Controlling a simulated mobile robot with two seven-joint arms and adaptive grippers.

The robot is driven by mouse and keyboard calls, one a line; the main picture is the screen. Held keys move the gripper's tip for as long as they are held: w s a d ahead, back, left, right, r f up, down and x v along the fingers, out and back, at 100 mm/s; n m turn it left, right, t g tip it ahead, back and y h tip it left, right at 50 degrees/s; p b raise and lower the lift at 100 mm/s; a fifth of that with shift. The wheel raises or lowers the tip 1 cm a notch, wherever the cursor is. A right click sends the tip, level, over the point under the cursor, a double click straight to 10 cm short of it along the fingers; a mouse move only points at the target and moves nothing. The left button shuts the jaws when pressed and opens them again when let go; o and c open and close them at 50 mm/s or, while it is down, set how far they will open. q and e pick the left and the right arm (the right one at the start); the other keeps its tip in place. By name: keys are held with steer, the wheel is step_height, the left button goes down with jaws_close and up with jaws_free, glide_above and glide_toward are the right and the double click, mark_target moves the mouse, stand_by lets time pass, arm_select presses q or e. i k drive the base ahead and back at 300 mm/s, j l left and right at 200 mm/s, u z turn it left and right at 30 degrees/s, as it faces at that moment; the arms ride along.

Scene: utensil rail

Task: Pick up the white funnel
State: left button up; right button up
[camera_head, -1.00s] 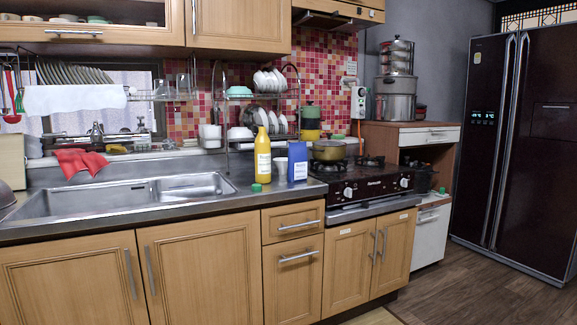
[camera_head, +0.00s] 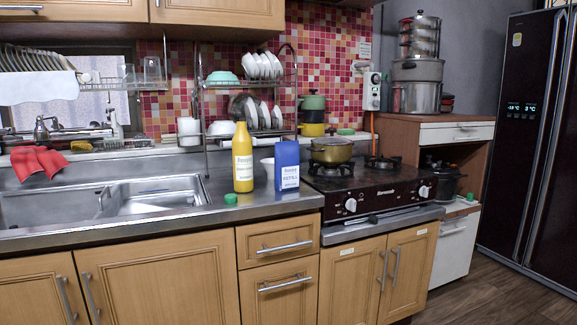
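A small white object, perhaps the white funnel (camera_head: 267,166), stands on the steel counter behind and between a yellow bottle (camera_head: 242,160) and a blue carton (camera_head: 287,166). Only its upper part shows, and the carton and bottle hide the rest, so its full shape cannot be told. Neither of my grippers is in view.
A gas stove (camera_head: 365,183) with a pot (camera_head: 331,150) is right of the carton. A dish rack (camera_head: 250,100) stands behind the bottle. Wooden cabinets front the counter.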

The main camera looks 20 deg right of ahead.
mark_target(272, 169)
steer(key=i+l, duration=0.35)
steer(key=l, duration=0.2)
steer(key=i+l+z, duration=0.1)
steer(key=i+l, duration=0.25)
steer(key=l, duration=0.15)
